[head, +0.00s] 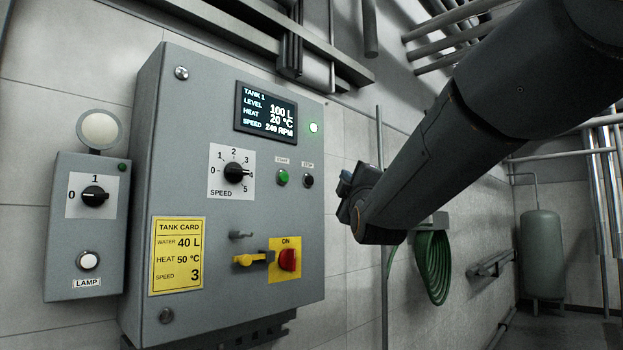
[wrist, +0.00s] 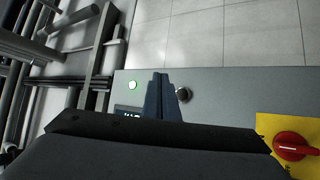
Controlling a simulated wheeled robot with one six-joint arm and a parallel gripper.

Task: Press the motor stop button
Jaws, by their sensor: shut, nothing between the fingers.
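The motor stop button (head: 308,180) is a small dark button under a STOP label, near the right edge of the grey control box (head: 225,290). The green start button (head: 282,177) is just left of it. In the wrist view, a round dark button with a metal rim, apparently the stop button (wrist: 183,94), shows just right of my fingers. My gripper (head: 345,183) is right of the stop button in the head view, apart from it in the picture. In the wrist view my gripper (wrist: 160,80) has its two fingers together, empty. The start button is hidden there.
A lit display (head: 267,111), a green lamp (head: 313,128), a speed knob (head: 235,173) and a red switch (head: 288,260) with a yellow lever (head: 254,259) sit on the box. A lamp box (head: 87,225) hangs left. A green hose (head: 433,265) hangs behind my arm.

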